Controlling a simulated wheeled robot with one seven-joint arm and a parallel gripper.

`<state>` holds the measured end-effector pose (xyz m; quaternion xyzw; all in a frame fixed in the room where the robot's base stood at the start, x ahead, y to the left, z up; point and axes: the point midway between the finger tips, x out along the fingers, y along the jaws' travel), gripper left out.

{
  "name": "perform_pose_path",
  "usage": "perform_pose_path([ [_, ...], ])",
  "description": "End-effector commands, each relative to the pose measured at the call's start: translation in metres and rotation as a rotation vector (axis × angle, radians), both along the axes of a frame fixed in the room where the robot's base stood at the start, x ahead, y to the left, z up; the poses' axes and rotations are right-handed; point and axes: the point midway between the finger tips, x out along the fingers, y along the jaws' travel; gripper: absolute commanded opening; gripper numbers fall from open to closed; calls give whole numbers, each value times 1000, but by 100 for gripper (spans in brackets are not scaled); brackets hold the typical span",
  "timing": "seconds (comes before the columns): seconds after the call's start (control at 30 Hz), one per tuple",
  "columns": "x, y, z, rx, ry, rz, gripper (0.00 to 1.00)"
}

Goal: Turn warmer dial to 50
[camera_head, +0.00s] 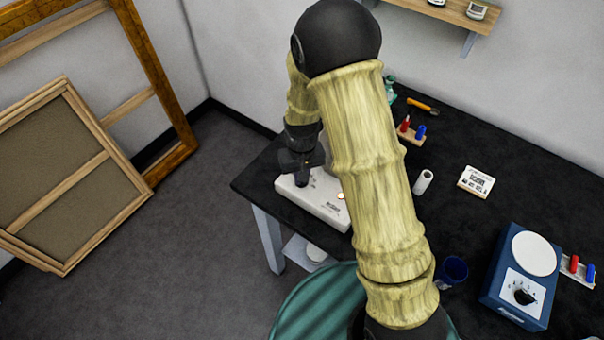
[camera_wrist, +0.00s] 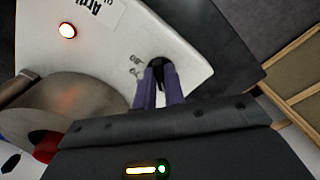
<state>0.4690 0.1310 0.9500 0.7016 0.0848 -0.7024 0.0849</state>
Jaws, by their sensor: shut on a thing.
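The warmer (camera_head: 325,207) is a white unit at the left end of the black table, and in the wrist view its white panel (camera_wrist: 115,45) fills the upper middle. It carries a small lit lamp (camera_wrist: 67,30) and dark lettering. Its black dial (camera_wrist: 156,66) sits near the panel's edge. My gripper (camera_wrist: 160,82) is shut on the dial, with a purple-grey finger on each side. In the head view my gripper (camera_head: 302,178) is over the warmer's left end, and my arm hides part of the unit. The dial's setting cannot be read; the small marks beside it are unclear.
A metallic round body (camera_wrist: 85,105) is close to my gripper. A blue device (camera_head: 520,280) with its own black dial stands at the right. A blue cup (camera_head: 453,270), white cylinder (camera_head: 423,181) and small white box (camera_head: 476,182) stand on the table. Wooden frames (camera_head: 75,175) lean at left.

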Motion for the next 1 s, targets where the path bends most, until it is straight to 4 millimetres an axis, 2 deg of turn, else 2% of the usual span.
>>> perform_pose_path([
  [0.5, 1, 2, 2, 0, -3, -464, 0],
  [0.7, 1, 3, 2, 2, -5, -577, 0],
  [1.0, 2, 3, 1, 3, -6, -641, 0],
])
